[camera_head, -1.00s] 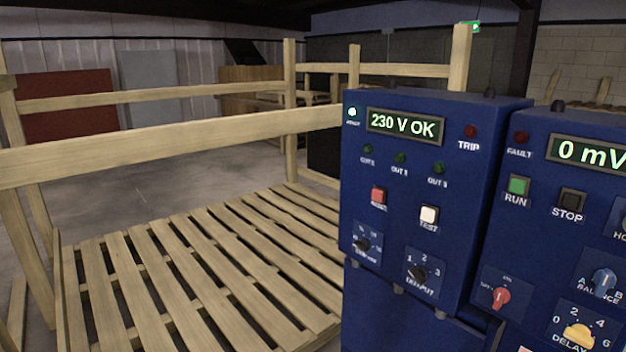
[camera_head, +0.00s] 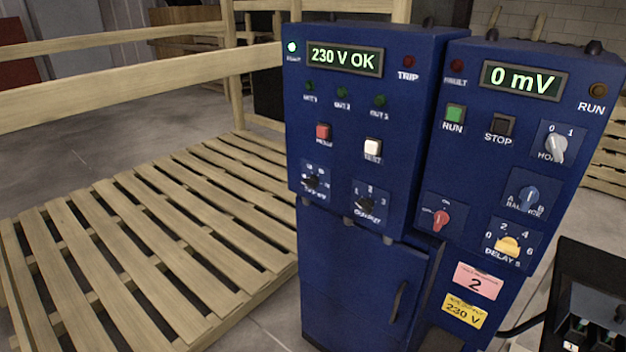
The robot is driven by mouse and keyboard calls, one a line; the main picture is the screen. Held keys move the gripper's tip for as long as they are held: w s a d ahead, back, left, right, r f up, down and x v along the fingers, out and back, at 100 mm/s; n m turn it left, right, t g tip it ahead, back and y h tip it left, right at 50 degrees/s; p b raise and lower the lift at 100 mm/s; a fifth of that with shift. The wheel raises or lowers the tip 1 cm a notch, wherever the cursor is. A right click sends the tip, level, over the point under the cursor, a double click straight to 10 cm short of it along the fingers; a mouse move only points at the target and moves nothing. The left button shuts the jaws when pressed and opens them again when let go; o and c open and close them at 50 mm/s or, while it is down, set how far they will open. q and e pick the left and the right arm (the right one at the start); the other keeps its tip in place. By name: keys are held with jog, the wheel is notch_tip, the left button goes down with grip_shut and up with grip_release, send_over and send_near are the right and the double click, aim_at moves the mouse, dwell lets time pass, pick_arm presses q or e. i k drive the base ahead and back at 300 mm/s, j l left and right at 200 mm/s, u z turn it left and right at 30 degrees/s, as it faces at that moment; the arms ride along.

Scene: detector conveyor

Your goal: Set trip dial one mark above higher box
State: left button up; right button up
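Two blue control boxes stand side by side on blue cabinets. The left box (camera_head: 318,107) has a lit display (camera_head: 345,58) reading "230 V OK", a dark TRIP lamp (camera_head: 408,62), a red button, a white TEST button and two black dials. Its left dial (camera_head: 312,181) has markings too small to read; its right dial (camera_head: 364,203) shows marks 1, 2 and 3. The right box (camera_head: 592,120) has a display (camera_head: 523,80) reading "0 mV". No dial I can read is labelled TRIP. Neither gripper is in view.
The right box also carries a grey knob (camera_head: 556,147), a blue BALANCE knob (camera_head: 528,197), a yellow DELAY knob (camera_head: 507,245) and a red switch (camera_head: 440,220). A wooden pallet (camera_head: 150,240) with rails lies at left. A black case (camera_head: 590,290) is at lower right.

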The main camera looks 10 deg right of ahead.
aim_at(312, 182)
jog(key=z, duration=0.9)
jog(key=l+z, duration=0.15)
jog(key=z, duration=0.3)
jog(key=i+l+z, duration=0.1)
jog(key=z, duration=0.3)
jog(key=i+z, duration=0.1)
jog(key=z, duration=0.35)
jog(key=i+l+z, duration=0.1)
jog(key=z, duration=0.3)
jog(key=i+z, duration=0.1)
jog(key=z, duration=0.35)
jog(key=i+z, duration=0.1)
jog(key=i, duration=0.2)
